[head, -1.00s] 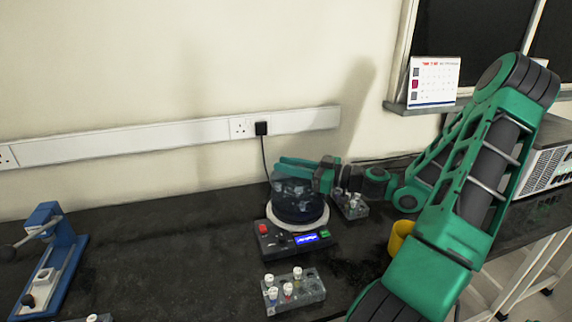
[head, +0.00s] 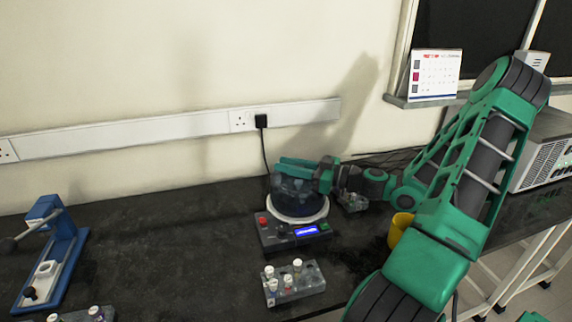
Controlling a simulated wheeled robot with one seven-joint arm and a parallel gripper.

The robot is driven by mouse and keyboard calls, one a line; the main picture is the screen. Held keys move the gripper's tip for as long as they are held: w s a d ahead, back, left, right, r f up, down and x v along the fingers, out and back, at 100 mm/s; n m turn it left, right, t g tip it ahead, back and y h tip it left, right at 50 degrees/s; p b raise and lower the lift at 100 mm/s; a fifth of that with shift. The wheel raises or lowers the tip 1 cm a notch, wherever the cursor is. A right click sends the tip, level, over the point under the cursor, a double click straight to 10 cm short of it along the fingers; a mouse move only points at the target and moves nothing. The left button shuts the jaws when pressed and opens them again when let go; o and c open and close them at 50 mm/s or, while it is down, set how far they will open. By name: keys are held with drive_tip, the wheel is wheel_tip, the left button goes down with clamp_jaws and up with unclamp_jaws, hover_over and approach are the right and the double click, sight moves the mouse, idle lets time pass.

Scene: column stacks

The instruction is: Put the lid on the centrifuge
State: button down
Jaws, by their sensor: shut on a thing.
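The centrifuge (head: 278,235) stands on the dark bench near the middle of the head view. It has a dark body, a red button, a lit blue display and a pale round rim. The lid, a dark translucent dome (head: 293,199), is over the round rim and looks roughly level. I cannot tell whether it touches the rim all round. My gripper (head: 298,167) reaches in from the right and is shut on the top of the lid. Its fingers partly hide the lid's top.
A tube rack (head: 308,284) with white-capped tubes stands in front of the centrifuge. Another rack (head: 354,203) is just right of it, under my wrist. A yellow cup (head: 398,228) stands beside my arm. A blue press-like device (head: 62,250) is at left. Bench between is clear.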

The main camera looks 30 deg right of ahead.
drive_tip(key=shift+f, duration=0.6)
drive_tip(key=c, duration=0.9)
unclamp_jaws()
drive_tip(key=shift+c, duration=0.2)
drive_tip(key=shift+r, duration=3)
